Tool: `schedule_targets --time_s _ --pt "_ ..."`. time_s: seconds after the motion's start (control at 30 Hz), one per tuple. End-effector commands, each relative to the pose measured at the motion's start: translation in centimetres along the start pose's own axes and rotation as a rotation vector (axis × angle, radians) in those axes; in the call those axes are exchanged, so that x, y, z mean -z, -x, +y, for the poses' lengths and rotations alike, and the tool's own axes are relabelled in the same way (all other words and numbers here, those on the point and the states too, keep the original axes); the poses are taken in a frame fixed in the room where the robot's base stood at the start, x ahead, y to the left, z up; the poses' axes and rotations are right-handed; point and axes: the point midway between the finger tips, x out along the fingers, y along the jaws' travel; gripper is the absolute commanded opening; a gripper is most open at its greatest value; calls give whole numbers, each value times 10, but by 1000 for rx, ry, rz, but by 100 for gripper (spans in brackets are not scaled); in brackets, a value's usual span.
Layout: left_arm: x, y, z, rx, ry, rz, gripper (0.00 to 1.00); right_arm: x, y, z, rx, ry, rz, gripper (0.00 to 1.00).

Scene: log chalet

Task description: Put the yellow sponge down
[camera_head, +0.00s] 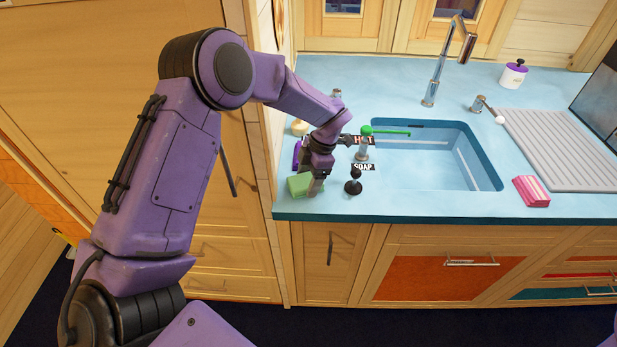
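A small green block (299,184), which looks like a sponge, rests on or just above the blue counter (400,206) at its front left corner. No clearly yellow sponge shows. My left gripper (316,187) points down at the right end of the green block, touching it or very close. The fingers are small and partly hidden, so I cannot tell whether they are closed on it. My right gripper is out of view.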

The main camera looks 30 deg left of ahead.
Motion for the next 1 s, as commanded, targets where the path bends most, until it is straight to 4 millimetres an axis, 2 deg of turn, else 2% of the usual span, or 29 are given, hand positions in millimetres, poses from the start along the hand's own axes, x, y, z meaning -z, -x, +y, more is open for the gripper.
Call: schedule_targets --time_s 0.03,0.07,0.3,0.43,0.57,0.8,1.0 --pt "0 0 0 0 0 0 89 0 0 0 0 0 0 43" --pt "0 0 0 0 0 0 95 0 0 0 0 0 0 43" --pt "0 0 0 0 0 0 95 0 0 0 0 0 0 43" --pt "0 8 0 -1 0 -3 95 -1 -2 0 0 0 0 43" --pt "-1 35 1 -3 2 -6 95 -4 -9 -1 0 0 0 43" --pt "0 95 0 -2 1 -4 95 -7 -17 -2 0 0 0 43" --pt "0 120 0 -1 1 -1 95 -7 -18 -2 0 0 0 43"
